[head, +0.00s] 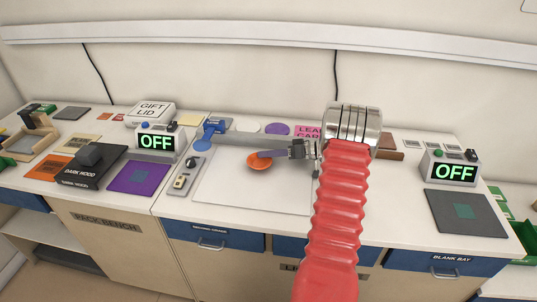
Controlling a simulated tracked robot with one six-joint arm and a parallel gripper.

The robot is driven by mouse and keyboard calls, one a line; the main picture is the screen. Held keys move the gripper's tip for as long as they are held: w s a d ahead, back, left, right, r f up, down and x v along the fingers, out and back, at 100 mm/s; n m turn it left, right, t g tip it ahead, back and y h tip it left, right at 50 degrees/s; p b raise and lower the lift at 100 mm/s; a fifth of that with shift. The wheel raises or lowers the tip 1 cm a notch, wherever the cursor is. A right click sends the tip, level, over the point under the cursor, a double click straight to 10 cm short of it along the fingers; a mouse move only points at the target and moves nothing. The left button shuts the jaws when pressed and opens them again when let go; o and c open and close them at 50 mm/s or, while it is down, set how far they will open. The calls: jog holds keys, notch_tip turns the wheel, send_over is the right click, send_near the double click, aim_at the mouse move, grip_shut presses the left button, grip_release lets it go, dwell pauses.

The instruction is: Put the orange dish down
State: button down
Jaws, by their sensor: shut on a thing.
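The orange dish (259,163) is a small round shallow dish in the middle of the bench, over the white board (240,194). My gripper (283,153) reaches in from the right and is shut on the dish at its upper right rim. I cannot tell from this one view whether the dish touches the board or hangs a little above it. My red ribbed arm hides part of the bench to the right of the board.
A purple square mat (139,177) lies farther left. A dark mat (467,214) and an OFF display box (449,168) are at right. The board's front is clear.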

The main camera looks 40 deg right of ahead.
jog(key=shift+s+a+f, duration=0.1)
jog(key=shift+f, duration=0.45)
jog(key=shift+s+a+f, duration=0.1)
jog(key=shift+f, duration=0.4)
jog(key=c, duration=1.7)
grip_release()
jog(key=shift+c, duration=0.2)
jog(key=shift+s+d, duration=0.1)
jog(key=shift+s, duration=0.05)
jog(key=v, duration=0.4)
jog(key=r+v, duration=0.1)
jog(key=v, duration=0.9)
jog(key=shift+w+r, duration=0.35)
jog(key=shift+s, duration=0.1)
